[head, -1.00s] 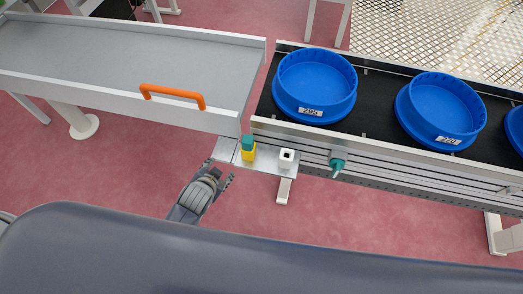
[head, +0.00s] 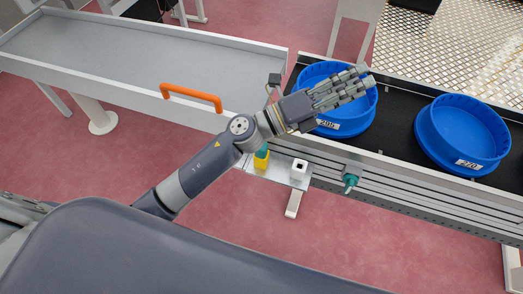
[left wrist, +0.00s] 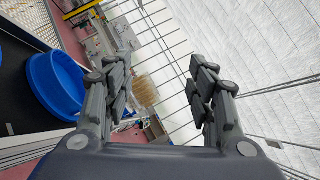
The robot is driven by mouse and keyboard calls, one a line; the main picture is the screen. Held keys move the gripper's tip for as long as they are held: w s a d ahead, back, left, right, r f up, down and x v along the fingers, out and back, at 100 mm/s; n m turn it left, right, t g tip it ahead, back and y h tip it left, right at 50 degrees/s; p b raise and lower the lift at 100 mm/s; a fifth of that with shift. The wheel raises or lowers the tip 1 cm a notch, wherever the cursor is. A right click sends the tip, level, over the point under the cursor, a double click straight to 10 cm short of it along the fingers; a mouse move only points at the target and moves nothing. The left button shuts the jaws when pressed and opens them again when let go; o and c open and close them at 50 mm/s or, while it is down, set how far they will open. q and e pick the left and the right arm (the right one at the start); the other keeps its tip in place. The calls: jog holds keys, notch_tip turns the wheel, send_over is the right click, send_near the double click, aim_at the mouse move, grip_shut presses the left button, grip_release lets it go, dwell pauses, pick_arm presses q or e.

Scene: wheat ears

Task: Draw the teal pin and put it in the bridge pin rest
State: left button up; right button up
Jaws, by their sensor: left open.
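A teal knob-like pin (head: 350,183) sticks out of the conveyor's near side rail, right of the bridge plate. On the metal bridge plate (head: 279,172), a white block with a dark square opening (head: 299,168) stands beside a yellow block (head: 261,162) with a teal top, partly covered by my left arm. The white block looks like the pin rest, but I cannot tell for sure. My left gripper (head: 359,82) is open and empty above the first blue bowl, well beyond the teal pin. It also shows open in the left wrist view (left wrist: 160,78). My right gripper is not in view.
The first blue bowl (head: 317,73) and a second blue bowl (head: 461,153) sit on the black conveyor belt. A grey tray table (head: 130,65) with an orange handle (head: 191,96) stands at left. Pink floor is clear in front of the conveyor.

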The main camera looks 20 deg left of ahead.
pick_arm(q)
jog(key=s+d+f+m+g+y, duration=0.2)
jog(key=s+f+m+g, duration=0.1)
jog(key=f+m+g, duration=0.4)
jog(key=s+d+f+m+g+y, duration=0.25)
jog(key=f+m+g, duration=0.2)
jog(key=m, duration=0.45)
jog(key=w+a+f+m+y, duration=0.1)
jog(key=a+f+y, duration=0.1)
jog(key=a+y, duration=0.2)
jog(key=w+a+f+m+y, duration=0.1)
jog(key=w+a+f+y, duration=0.1)
jog(key=a, duration=0.9)
jog(key=w+a+f+m+g+y, duration=0.1)
jog(key=w+a+f+m+y, duration=0.1)
jog(key=a+f+y, duration=0.2)
jog(key=shift+a+f+y, duration=0.1)
jog(key=shift+a+y, duration=1.45)
jog(key=shift+a, duration=0.45)
send_over(261, 154)
jog(key=w, duration=0.2)
jog(key=f, duration=0.4)
jog(key=shift+s+a+f, duration=0.1)
jog(key=shift+a+f, duration=0.15)
jog(key=shift+f, duration=0.1)
jog(key=shift+f+p, duration=0.7)
jog(key=shift+f, duration=2.25)
jog(key=c, duration=1.2)
